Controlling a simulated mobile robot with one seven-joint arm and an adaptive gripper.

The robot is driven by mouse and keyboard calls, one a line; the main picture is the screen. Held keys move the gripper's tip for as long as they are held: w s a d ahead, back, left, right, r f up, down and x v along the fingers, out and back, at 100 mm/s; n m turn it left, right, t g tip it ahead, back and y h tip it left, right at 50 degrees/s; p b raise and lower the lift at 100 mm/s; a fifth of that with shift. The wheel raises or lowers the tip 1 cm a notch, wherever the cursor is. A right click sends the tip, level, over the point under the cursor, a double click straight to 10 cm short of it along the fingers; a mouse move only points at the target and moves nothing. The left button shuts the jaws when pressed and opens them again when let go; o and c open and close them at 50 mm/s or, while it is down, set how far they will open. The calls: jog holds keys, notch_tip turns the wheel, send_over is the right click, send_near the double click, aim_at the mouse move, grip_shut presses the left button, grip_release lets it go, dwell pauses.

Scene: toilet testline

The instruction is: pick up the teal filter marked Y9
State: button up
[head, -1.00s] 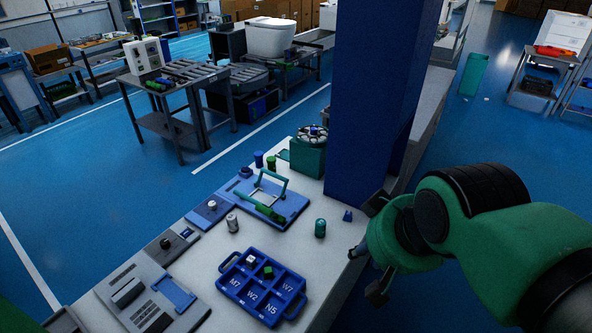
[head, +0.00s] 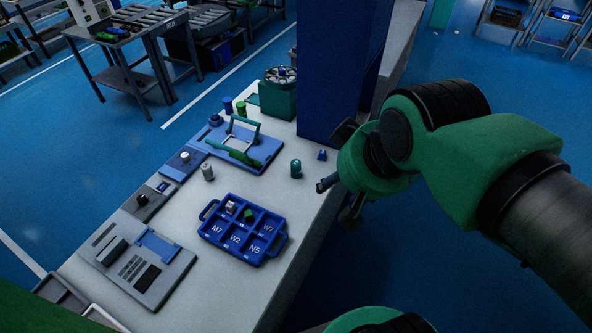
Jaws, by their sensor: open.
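A small teal cylinder (head: 296,169) stands upright on the light worktop (head: 215,285), near its right edge. It looks like the filter, but no Y9 mark can be read at this size. My gripper (head: 335,204) is open and empty, just right of the cylinder in the picture and beside the worktop's edge. It appears apart from the cylinder.
A blue divided tray (head: 205,232) marked M7, W2, W7 and N5 holds small blocks. A blue fixture (head: 262,152), a green round holder (head: 278,100) and a blue column (head: 340,70) stand farther back.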

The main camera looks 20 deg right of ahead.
dwell(0.3)
jog(key=w+d+f+m+g+y, duration=0.25)
jog(key=w+f+m, duration=0.4)
jog(key=w, duration=0.65)
jog(key=w+d+f+m+g+y, duration=0.15)
jog(key=w+f+m+y, duration=0.3)
jog(key=w+f, duration=0.55)
jog(key=w+d+f+m+t+y, duration=0.1)
jog(key=w+d+f+m, duration=0.3)
jog(key=f, duration=0.3)
jog(key=w+d+f+m+t+y+b, duration=0.1)
jog(key=w+d+f+m, duration=0.2)
jog(key=w+f, duration=0.3)
jog(key=w+d+f+m+t+y, duration=0.1)
jog(key=w+d+f+m, duration=0.3)
jog(key=f, duration=0.5)
jog(key=shift+w+d+m+y, duration=0.3)
jog(key=shift+w+d+y, duration=0.35)
jog(key=shift+d, duration=0.35)
jog(key=shift+w, duration=0.1)
jog(key=b, duration=0.2)
send_near(296, 169)
jog(key=shift+w+a+f, duration=0.6)
jog(key=shift+f, duration=0.2)
jog(key=shift+w+a+f, duration=0.6)
jog(key=shift+f, duration=0.2)
